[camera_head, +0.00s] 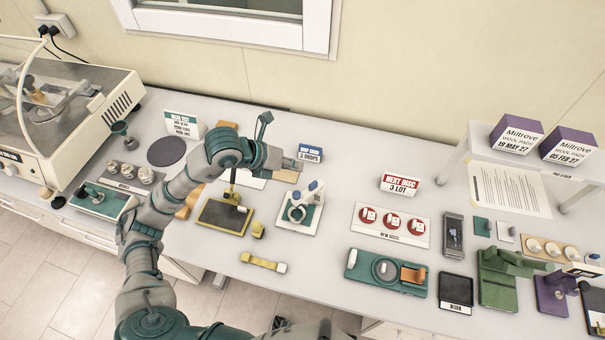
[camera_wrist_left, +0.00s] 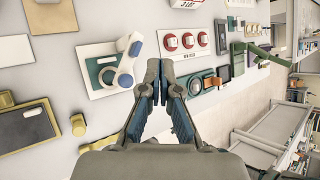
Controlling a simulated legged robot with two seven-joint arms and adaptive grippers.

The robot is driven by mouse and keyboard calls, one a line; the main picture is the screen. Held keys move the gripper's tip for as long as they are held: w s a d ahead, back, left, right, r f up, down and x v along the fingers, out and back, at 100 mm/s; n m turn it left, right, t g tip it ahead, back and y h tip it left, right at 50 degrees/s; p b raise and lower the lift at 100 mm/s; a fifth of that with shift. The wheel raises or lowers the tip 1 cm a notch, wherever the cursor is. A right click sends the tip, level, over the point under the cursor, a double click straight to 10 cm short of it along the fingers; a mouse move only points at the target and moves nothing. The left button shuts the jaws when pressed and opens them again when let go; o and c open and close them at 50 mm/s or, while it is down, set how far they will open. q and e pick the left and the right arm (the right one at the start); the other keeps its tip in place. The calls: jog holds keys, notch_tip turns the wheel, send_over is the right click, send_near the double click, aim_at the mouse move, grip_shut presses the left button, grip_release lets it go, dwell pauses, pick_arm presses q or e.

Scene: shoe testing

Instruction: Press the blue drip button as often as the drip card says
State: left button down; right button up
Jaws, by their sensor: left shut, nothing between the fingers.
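The drip card (camera_head: 310,153) is a small white and blue card reading "3 DROPS" at the back of the table. In front of it stands a white dripper (camera_head: 300,208) on a teal and white base, with a blue button (camera_head: 314,186) on its upper part. The dripper (camera_wrist_left: 112,73) and its blue button (camera_wrist_left: 135,48) also show in the left wrist view, left of the fingers. My left gripper (camera_head: 294,164) hangs above the table near the card; its fingertips (camera_wrist_left: 155,78) are together and empty, apart from the button. My right gripper is not identifiable.
Right of the dripper are a tray of red discs (camera_head: 390,224) and a "NEXT DISC 3 LOT" card (camera_head: 400,184). A teal fixture (camera_head: 365,268) and a yellow-ended bar (camera_head: 263,262) lie nearer the front. A dark pad (camera_head: 224,216) lies left of the dripper.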

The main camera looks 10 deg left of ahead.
pick_arm(q)
jog(key=b, duration=0.5)
send_over(294, 195)
notch_tip(294, 195, down, 6)
jog(key=shift+f, duration=0.1)
pick_arm(e)
notch_tip(294, 195, down, 5)
jog(key=s, duration=0.1)
pick_arm(q)
jog(key=shift+w+f+b, duration=0.15)
jog(key=shift+f+b, duration=0.25)
jog(key=shift+f, duration=0.6)
pick_arm(e)
jog(key=w+a+r, duration=0.1)
jog(key=w, duration=0.5)
jog(key=shift+w+a+r, duration=0.15)
jog(key=shift+w+r, duration=0.1)
jog(key=shift+r, duration=0.15)
pick_arm(q)
jog(key=shift+f+b, duration=0.35)
jog(key=shift+b, duration=0.2)
pick_arm(e)
jog(key=shift+s+f, duration=0.1)
jog(key=shift+f, duration=0.25)
